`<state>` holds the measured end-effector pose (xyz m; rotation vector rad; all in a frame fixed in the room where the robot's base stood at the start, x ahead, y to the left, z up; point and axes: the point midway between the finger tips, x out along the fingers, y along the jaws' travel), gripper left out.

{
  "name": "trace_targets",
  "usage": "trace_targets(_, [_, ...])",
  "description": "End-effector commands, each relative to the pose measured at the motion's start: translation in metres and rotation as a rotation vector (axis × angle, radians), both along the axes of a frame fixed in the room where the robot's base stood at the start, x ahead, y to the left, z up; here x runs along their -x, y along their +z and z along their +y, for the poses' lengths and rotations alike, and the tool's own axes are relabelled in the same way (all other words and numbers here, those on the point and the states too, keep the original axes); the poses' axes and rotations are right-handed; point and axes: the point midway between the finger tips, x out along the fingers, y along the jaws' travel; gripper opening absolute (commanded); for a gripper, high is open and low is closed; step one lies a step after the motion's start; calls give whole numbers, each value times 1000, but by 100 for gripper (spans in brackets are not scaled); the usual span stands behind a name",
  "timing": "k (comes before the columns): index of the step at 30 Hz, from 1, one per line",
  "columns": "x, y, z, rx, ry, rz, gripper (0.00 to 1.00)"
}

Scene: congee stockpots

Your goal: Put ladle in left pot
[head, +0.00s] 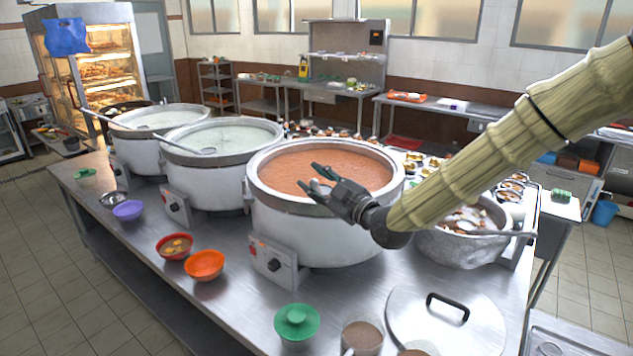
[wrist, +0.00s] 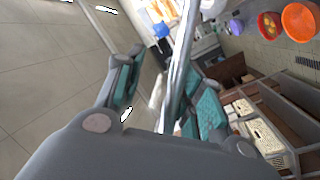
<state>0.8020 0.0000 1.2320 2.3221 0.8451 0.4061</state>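Three white pots stand in a row. The left pot (head: 140,152) holds pale congee, and a ladle (head: 101,117) leans over its left rim. The middle pot (head: 205,180) also holds pale congee, with a second ladle (head: 181,147) over its left rim. The right pot (head: 310,232) is full of orange-brown liquid. My gripper (head: 314,179) is above the right pot's front rim, pointing left, with its fingers apart. In the wrist view, a shiny metal bar runs between the fingers (wrist: 165,95); I cannot tell what it is or whether it touches them.
An orange bowl (head: 204,265), a red bowl (head: 174,246) and a purple bowl (head: 128,210) sit along the counter's front edge. A green-lidded bowl (head: 297,325), a cup (head: 362,337) and a large lid (head: 446,322) are at the near right.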

Motion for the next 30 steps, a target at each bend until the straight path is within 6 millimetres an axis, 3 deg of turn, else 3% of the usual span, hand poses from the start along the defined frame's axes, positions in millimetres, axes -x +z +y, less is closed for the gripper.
trace_targets(5, [10,-1,-9,-1,-1,0,38])
trace_targets(21, [76,-7,-68,0,0,-2,38])
trace_targets(30, [89,-8,-79,0,0,-2,38])
